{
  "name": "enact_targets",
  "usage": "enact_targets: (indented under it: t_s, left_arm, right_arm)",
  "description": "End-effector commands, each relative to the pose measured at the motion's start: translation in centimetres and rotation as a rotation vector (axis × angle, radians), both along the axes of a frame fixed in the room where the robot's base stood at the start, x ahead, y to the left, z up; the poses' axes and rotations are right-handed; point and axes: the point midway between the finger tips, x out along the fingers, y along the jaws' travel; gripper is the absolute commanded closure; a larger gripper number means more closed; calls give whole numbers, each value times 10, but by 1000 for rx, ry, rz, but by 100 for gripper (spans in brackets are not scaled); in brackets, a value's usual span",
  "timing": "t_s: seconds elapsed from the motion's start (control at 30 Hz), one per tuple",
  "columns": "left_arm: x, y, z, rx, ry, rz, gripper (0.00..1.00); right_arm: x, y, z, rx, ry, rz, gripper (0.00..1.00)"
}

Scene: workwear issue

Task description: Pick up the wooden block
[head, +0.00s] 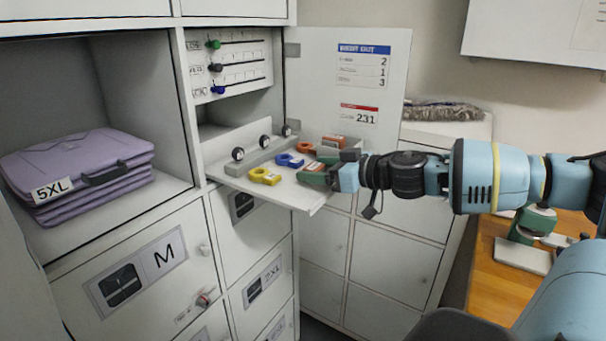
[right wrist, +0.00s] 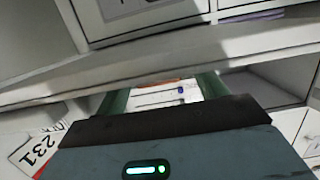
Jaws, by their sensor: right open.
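I cannot single out a wooden block for certain. A small brown-red piece (head: 328,151) lies on the pull-out shelf (head: 290,193) just beyond my right gripper, partly hidden by it. My right gripper (head: 326,167) reaches in from the right, low over the shelf's right end, with green fingers. In the right wrist view my right gripper (right wrist: 163,92) has its fingers apart, with no object visible between them. My left gripper is not in view.
A yellow piece (head: 265,177), a blue piece (head: 289,160) and orange pieces (head: 299,147) lie on the shelf. The open door (head: 375,90) stands behind my right gripper. Lilac folded items (head: 85,165) fill a left compartment. A wooden worktop (head: 510,280) is at right.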

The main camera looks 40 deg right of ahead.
Motion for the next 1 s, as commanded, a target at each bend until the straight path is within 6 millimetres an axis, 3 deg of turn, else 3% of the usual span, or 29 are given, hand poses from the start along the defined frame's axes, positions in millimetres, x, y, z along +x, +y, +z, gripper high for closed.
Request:
enact_targets:
  t_s: [0.07, 0.37, 0.73, 1.0]
  left_arm:
    - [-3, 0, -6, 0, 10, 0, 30]
    - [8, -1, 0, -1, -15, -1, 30]
    - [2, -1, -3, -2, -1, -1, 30]
    - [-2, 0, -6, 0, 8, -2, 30]
  right_arm:
    - [2, 2, -5, -1, 4, -1, 29]
    - [2, 4, 0, 0, -3, -3, 29]
    - [2, 4, -1, 0, -2, -4, 75]
    - [2, 4, 0, 0, -2, -4, 77]
